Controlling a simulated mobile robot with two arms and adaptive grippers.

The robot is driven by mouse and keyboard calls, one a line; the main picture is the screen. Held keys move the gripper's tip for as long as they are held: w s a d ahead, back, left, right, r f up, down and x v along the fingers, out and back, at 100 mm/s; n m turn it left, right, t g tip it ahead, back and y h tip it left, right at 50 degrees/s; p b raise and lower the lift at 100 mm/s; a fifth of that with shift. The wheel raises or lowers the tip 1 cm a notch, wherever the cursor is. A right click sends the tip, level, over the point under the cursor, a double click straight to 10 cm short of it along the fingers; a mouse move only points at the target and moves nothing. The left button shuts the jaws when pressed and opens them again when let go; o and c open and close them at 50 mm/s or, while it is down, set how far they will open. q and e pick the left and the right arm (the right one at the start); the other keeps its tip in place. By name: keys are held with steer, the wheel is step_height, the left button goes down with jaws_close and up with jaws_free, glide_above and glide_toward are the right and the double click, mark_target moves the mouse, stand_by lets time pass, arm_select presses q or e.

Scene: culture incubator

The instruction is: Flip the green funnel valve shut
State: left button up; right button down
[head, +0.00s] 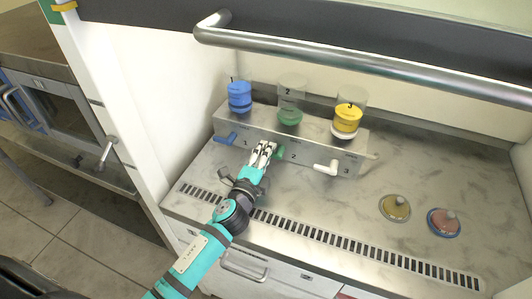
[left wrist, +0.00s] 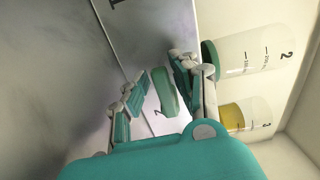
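The green funnel (head: 291,100) is a clear cup marked 2 with a green base, standing in the middle of a steel manifold (head: 318,153). It also shows in the left wrist view (left wrist: 248,52). Its green valve handle (head: 279,152) is on the manifold's front face, partly hidden by my left gripper (head: 264,154). In the left wrist view the green handle (left wrist: 163,91) lies between the spread fingers of my left gripper (left wrist: 155,88), with a gap towards the left finger; contact on the right side is unclear. My right gripper is not in view.
A blue funnel (head: 239,97) with a blue valve handle (head: 226,138) stands left, and a yellow funnel (head: 347,119) with a white valve handle (head: 327,167) right. Two round lidded items (head: 395,208) (head: 444,222) lie on the right worktop. A steel bar (head: 360,66) crosses above.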

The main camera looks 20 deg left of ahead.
arm_select(q)
steer(key=shift+o, duration=0.7)
steer(key=s, duration=1.2)
steer(key=shift+a, duration=0.2)
